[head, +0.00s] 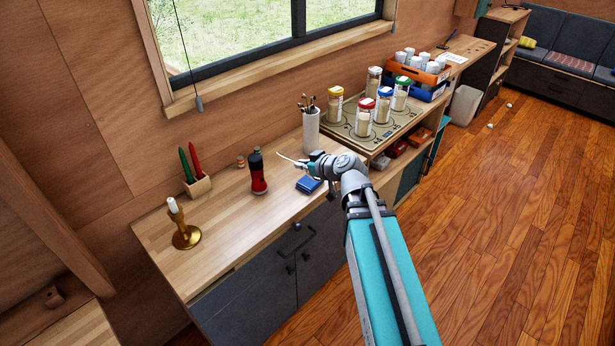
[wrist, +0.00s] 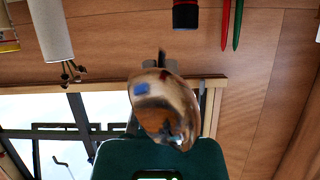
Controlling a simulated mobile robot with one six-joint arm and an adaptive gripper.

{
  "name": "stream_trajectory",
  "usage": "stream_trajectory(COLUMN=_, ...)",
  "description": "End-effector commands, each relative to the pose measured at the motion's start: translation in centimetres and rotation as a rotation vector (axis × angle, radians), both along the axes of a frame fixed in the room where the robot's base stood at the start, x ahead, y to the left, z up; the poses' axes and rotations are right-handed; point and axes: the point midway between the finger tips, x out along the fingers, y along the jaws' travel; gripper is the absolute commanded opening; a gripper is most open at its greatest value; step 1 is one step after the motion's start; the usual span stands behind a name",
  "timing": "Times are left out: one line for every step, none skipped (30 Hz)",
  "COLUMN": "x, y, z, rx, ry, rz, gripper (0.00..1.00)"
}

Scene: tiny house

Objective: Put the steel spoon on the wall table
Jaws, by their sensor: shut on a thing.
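The steel spoon (head: 290,160) is held out to the left of my gripper (head: 308,164) in the head view, over the wooden counter (head: 222,222). My gripper is shut on it. In the wrist view the spoon's shiny bowl (wrist: 163,105) fills the middle and mirrors the room; its handle is mostly hidden. My gripper's teal body shows at the bottom of that view. I cannot tell which surface is the wall table; a separate wooden surface (head: 60,332) shows at the lower left in the head view.
On the counter stand a brass candlestick (head: 186,236), a holder with red and green candles (head: 198,186), a dark red bottle (head: 258,173), a blue box (head: 308,185) and a white utensil cup (head: 311,130). Several jars stand on a board (head: 361,142) behind.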

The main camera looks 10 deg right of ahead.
Motion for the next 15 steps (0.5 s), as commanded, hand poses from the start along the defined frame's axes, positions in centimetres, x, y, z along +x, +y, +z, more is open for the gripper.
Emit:
stream_trajectory(x=0.0, y=-0.1, z=0.0, rx=0.000, ry=0.000, rz=0.000, gripper=0.00)
stream_trajectory(x=0.0, y=-0.3, z=0.0, rx=0.000, ry=0.000, rz=0.000, gripper=0.00)
stream_trajectory(x=0.0, y=-0.5, z=0.0, rx=-0.001, ry=0.000, rz=0.000, gripper=0.00)
stream_trajectory(x=0.0, y=-0.7, z=0.0, rx=-0.001, ry=0.001, rz=0.001, gripper=0.00)
stream_trajectory(x=-0.1, y=-0.9, z=0.0, rx=-0.001, ry=0.001, rz=0.001, gripper=0.00)
stream_trajectory(x=-0.1, y=-1.3, z=0.0, rx=-0.001, ry=0.001, rz=0.002, gripper=0.00)
stream_trajectory(x=-0.1, y=-1.5, z=0.0, rx=0.000, ry=0.001, rz=0.004, gripper=0.00)
stream_trajectory(x=-0.2, y=-1.8, z=0.0, rx=0.001, ry=0.002, rz=0.006, gripper=0.00)
stream_trajectory(x=-0.2, y=-2.3, z=0.0, rx=0.000, ry=0.002, rz=0.007, gripper=0.00)
stream_trajectory(x=-0.3, y=-2.6, z=0.0, rx=0.000, ry=0.001, rz=0.009, gripper=0.00)
stream_trajectory(x=-0.3, y=-2.9, z=0.0, rx=0.000, ry=0.002, rz=0.009, gripper=0.00)
stream_trajectory(x=-0.4, y=-3.3, z=0.0, rx=0.000, ry=0.001, rz=0.013, gripper=0.00)
stream_trajectory(x=-0.4, y=-3.5, z=0.0, rx=0.000, ry=0.001, rz=0.014, gripper=0.00)
stream_trajectory(x=-0.5, y=-3.8, z=0.0, rx=-0.001, ry=0.001, rz=0.016, gripper=0.00)
stream_trajectory(x=-0.5, y=-4.0, z=0.1, rx=0.000, ry=0.000, rz=0.017, gripper=0.00)
